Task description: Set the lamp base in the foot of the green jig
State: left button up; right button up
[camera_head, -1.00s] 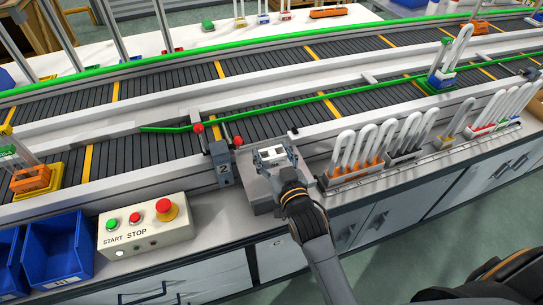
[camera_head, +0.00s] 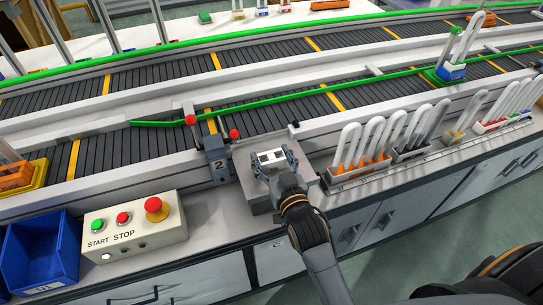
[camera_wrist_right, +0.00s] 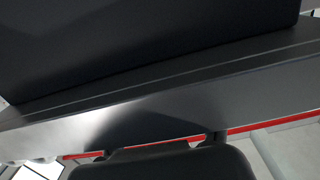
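The green jig (camera_head: 434,77) stands on the near conveyor at the right. It has a green foot, a blue and white piece low on it, and a tall white loop above. My right gripper (camera_head: 273,160) is over the grey metal block beside the post marked 2, well left of the jig. A small white piece with two dark squares (camera_head: 271,156), possibly the lamp base, shows between its fingers. Whether the fingers press on it or stand around it cannot be told. The right wrist view shows mostly dark surfaces close up. My left gripper is out of view.
The grey block (camera_head: 250,182) sits at the bench front edge. Racks of white U-tubes (camera_head: 380,150) line the bench to its right. A START/STOP box (camera_head: 135,232) and blue bin (camera_head: 40,250) stand at left. A green rail (camera_head: 270,103) crosses the conveyor.

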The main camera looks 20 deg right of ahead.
jog(key=shift+o, duration=1.4)
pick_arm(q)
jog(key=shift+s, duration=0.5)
pick_arm(e)
jog(key=shift+r, duration=0.1)
